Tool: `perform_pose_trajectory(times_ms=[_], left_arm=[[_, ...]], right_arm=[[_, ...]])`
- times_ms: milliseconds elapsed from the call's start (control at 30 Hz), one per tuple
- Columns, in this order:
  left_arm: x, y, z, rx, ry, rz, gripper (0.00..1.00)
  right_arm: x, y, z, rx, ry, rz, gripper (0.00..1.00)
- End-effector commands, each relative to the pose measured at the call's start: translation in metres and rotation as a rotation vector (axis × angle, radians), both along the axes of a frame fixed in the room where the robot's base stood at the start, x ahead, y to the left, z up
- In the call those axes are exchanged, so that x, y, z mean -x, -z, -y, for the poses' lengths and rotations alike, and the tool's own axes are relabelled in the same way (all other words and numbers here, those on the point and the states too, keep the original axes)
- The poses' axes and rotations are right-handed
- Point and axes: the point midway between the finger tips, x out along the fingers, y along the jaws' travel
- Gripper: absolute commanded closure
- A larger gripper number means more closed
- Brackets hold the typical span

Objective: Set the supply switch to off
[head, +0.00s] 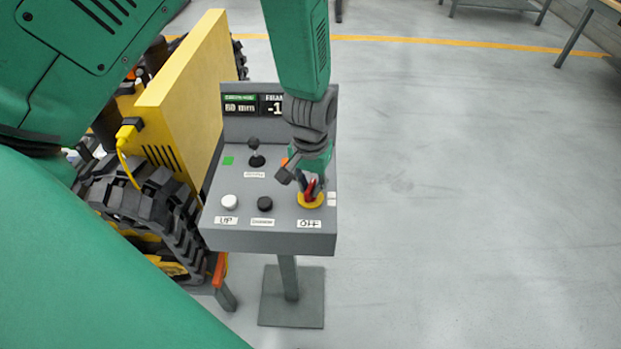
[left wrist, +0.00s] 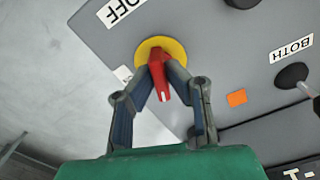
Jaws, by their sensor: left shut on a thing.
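The supply switch is a red handle (left wrist: 159,80) on a yellow round plate (head: 311,201), at the front right of the grey control panel (head: 285,232). A label reading OFF (head: 309,223) sits in front of it. My left gripper (head: 308,182) reaches down from above onto the switch. In the left wrist view its two fingers (left wrist: 162,72) are closed around the red handle, which hides part of the handle's base. In that view the white mark on the handle points away from the OFF label. My right gripper is not in view.
The panel stands on a grey post with a square base (head: 292,310). It carries a white button (head: 229,202), a black button (head: 265,204), a joystick (head: 256,155) and a display (head: 252,106). A yellow tracked carrier (head: 182,100) stands close on the left. The floor at right is clear.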

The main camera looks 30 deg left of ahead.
Motion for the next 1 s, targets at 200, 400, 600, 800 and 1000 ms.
perform_pose_trajectory(times_ms=[200,400,600,800,1000], left_arm=[[-0.007,-0.005,-0.001,-0.002,-0.165,0.020,1.00],[-0.008,-0.005,-0.002,-0.002,-0.269,0.022,1.00],[-0.008,-0.004,-0.002,-0.002,-0.326,0.022,1.00],[-0.008,-0.004,-0.002,-0.002,-0.346,0.022,1.00],[-0.008,-0.004,-0.002,-0.002,-0.347,0.022,1.00]], right_arm=[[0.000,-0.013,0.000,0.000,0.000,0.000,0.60],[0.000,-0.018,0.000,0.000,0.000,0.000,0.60],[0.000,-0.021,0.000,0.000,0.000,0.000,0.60],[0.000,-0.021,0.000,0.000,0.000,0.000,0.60],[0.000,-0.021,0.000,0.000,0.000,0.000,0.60]])
